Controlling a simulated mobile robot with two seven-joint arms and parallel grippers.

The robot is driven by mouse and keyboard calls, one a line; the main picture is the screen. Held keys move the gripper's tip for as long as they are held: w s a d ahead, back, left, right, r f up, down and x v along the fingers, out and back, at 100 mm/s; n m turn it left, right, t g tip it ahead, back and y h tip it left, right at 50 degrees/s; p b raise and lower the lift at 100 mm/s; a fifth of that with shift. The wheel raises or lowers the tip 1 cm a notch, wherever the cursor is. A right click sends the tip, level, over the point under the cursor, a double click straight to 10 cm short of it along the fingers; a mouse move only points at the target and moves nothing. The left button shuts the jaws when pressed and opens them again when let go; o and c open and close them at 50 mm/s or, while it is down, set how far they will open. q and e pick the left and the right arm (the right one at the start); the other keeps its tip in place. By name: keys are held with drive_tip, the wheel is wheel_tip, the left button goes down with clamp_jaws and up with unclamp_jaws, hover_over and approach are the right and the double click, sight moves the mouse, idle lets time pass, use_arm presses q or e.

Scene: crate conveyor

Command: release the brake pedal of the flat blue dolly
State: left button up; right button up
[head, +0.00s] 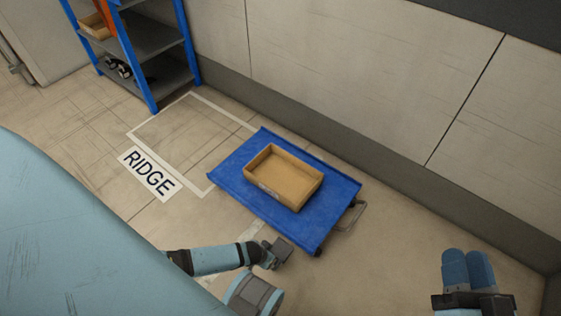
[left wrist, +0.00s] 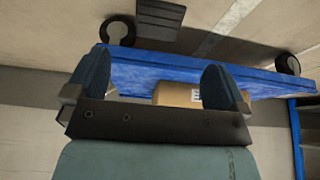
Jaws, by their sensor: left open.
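The flat blue dolly (head: 240,196) stands on the floor by the wall, with its blue edge (left wrist: 150,70) across the left wrist view, which is upside down. A dark ribbed plate (left wrist: 160,18), which looks like the brake pedal, shows at its near side between two wheels; I cannot judge its tilt. My left gripper (left wrist: 155,82) is open and empty, its fingers facing the dolly's edge, apart from the pedal. In the head view the left arm ends beside the dolly's near edge. My right gripper (head: 468,268) is away to the right, its blue fingers together and empty.
A tan crate (head: 262,182) rides on the dolly. A metal handle (head: 352,217) sticks out at its right end. A blue shelf rack (head: 122,50) and a RIDGE floor label (head: 150,173) lie to the left. The floor right of the dolly is clear.

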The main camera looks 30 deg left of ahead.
use_arm(q)
drive_tip(key=b, duration=0.6)
approach(281, 250)
wheel_tip(281, 250, down, 5)
drive_tip(key=s, duration=0.1)
drive_tip(key=b+x, duration=0.2)
drive_tip(key=x, duration=0.1)
drive_tip(key=shift+s+a+b, duration=0.1)
drive_tip(key=shift+a+b, duration=0.1)
drive_tip(key=shift+b, duration=0.1)
drive_tip(key=shift+w+f, duration=0.2)
drive_tip(key=shift+f, duration=0.15)
use_arm(e)
wheel_tip(281, 250, down, 7)
drive_tip(key=w+n+g, duration=0.1)
drive_tip(key=w+n, duration=0.1)
drive_tip(key=n, duration=0.1)
drive_tip(key=shift+d, duration=0.4)
drive_tip(key=shift+r, duration=0.1)
